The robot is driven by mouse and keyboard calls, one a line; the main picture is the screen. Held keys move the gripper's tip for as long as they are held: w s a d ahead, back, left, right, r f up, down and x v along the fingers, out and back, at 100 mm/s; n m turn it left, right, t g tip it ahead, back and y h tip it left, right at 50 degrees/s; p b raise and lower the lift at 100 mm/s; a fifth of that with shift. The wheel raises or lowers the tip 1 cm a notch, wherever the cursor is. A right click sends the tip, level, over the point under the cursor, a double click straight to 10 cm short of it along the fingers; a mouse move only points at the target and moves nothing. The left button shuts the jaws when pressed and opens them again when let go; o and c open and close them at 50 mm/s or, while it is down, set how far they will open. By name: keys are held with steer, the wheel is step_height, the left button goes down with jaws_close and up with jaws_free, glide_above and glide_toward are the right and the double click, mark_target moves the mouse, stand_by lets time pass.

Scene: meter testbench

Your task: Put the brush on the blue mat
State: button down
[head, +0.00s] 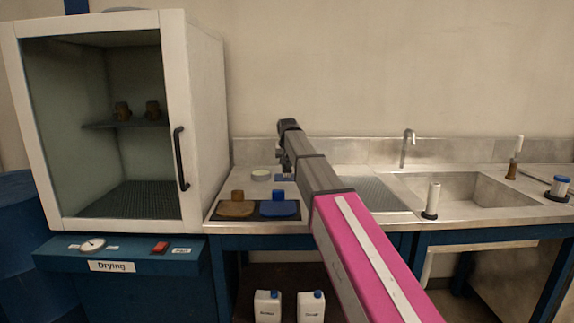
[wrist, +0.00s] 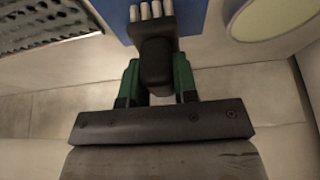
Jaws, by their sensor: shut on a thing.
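The brush (wrist: 155,50) has a dark body and a row of pale bristles, seen in the wrist view. My gripper (wrist: 157,76), with green fingers, is shut on the brush's dark body. The blue mat (wrist: 192,18) shows at the top of the wrist view, behind the bristle end; I cannot tell whether the bristles touch it. In the head view a small part of the blue mat (head: 281,178) shows at the left of the counter, beside my arm. My gripper (head: 282,157) is small there, over the mat's area, and the brush cannot be made out.
A round pale dish (head: 261,175) stands just left of the mat; a ribbed drainboard (head: 375,194) and sink (head: 465,190) lie right. A dark tray with brown (head: 236,206) and blue (head: 279,206) knobbed pieces is in front. A drying cabinet (head: 205,110) stands at left.

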steer(key=shift+f, duration=0.35)
steer(key=shift+f, duration=0.15)
steer(key=c, duration=0.9)
jaws_free()
steer(key=v, duration=1.2)
